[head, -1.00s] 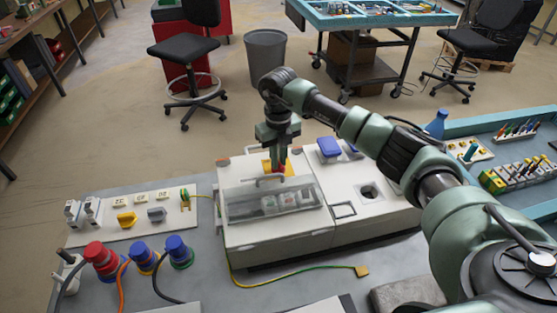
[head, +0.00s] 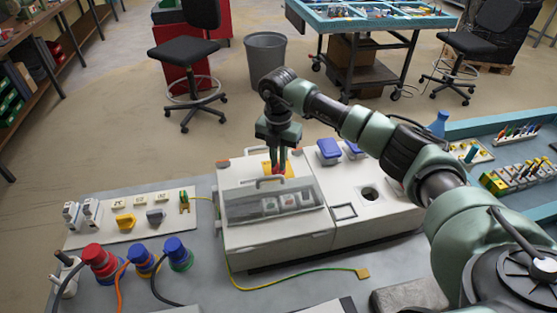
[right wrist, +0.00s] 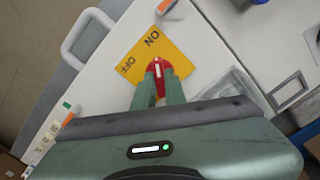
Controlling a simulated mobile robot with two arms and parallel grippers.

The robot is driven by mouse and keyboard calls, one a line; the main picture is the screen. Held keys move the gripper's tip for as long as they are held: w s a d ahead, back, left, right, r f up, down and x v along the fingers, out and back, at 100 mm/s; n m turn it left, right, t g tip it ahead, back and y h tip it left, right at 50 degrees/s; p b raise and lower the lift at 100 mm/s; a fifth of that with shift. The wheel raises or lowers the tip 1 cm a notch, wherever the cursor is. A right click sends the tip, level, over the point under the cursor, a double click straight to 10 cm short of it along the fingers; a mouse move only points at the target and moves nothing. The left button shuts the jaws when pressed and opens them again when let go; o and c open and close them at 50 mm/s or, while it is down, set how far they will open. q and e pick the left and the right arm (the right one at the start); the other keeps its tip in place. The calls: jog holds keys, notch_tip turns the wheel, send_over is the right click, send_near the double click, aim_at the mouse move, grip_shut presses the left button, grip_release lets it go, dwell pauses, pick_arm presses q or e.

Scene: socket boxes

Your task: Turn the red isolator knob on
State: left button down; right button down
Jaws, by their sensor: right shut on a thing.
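The red isolator knob (right wrist: 159,73) stands on a yellow plate (right wrist: 153,49) marked ON and OFF, on top of the left white socket box (head: 270,235). My right gripper (right wrist: 160,78) points down at it, with its two green fingers shut on the knob's sides. In the right wrist view the knob's white stripe runs nearly straight up the picture, more toward ON than OFF. In the head view the right gripper (head: 277,170) hides most of the knob and part of the yellow plate. My left gripper is not in view.
A clear cover (head: 240,206) with a handle lies just in front of the knob. A second white box (head: 375,215) with blue lids adjoins on the right. Red and blue plugs (head: 100,260) with cables stand at the front left. A green-yellow wire (head: 300,280) lies in front.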

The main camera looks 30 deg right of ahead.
aim_at(278, 164)
jog(key=shift+m, duration=0.8)
jog(key=shift+w, duration=0.1)
jog(key=c, duration=1.5)
grip_release()
jog(key=shift+o, duration=0.2)
jog(key=shift+r, duration=0.1)
notch_tip(278, 164, up, 7)
jog(key=shift+f+b, duration=0.1)
jog(key=shift+b, duration=1)
jog(key=shift+r, duration=0.45)
